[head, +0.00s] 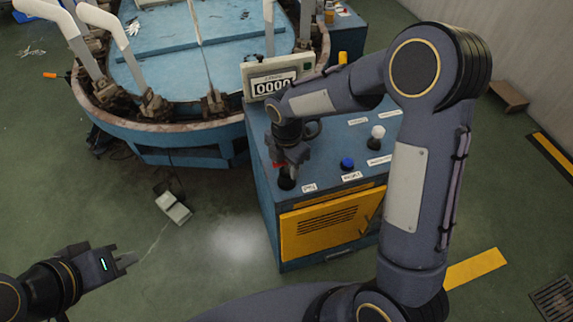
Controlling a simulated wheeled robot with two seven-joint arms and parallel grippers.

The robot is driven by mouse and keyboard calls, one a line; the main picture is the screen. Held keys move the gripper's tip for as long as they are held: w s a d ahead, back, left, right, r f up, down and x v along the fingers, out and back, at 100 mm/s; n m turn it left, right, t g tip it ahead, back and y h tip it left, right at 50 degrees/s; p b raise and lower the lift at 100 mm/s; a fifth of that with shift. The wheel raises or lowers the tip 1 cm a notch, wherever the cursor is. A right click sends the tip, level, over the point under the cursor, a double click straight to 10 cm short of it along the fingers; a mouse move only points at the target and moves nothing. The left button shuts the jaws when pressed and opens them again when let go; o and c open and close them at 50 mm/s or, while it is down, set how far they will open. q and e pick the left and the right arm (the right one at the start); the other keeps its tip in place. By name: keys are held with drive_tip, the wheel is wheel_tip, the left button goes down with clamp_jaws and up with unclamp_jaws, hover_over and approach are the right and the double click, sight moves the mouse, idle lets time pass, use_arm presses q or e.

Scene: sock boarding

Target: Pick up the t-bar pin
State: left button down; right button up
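I cannot make out a t-bar pin for certain in the head view. My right gripper (289,160) points down over the left part of the blue control console (262,200), just above a black knob (286,184). A small red part (278,165) shows beside its fingers. The dark fingers blend together, so I cannot tell whether they are open or hold anything. My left gripper (124,256) is at the lower left, over bare floor. Its fingers are apart with nothing visible between them.
The console carries a counter reading 0000 (272,86), a blue button (347,163) and a white knob (377,132). A round blue machine (180,152) with white sock forms (106,22) stands behind. A pale foot pedal (174,208) lies on the floor. An orange-handled object (50,75) is at the left.

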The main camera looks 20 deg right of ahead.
clamp_jaws()
drive_tip(key=shift+r, duration=0.1)
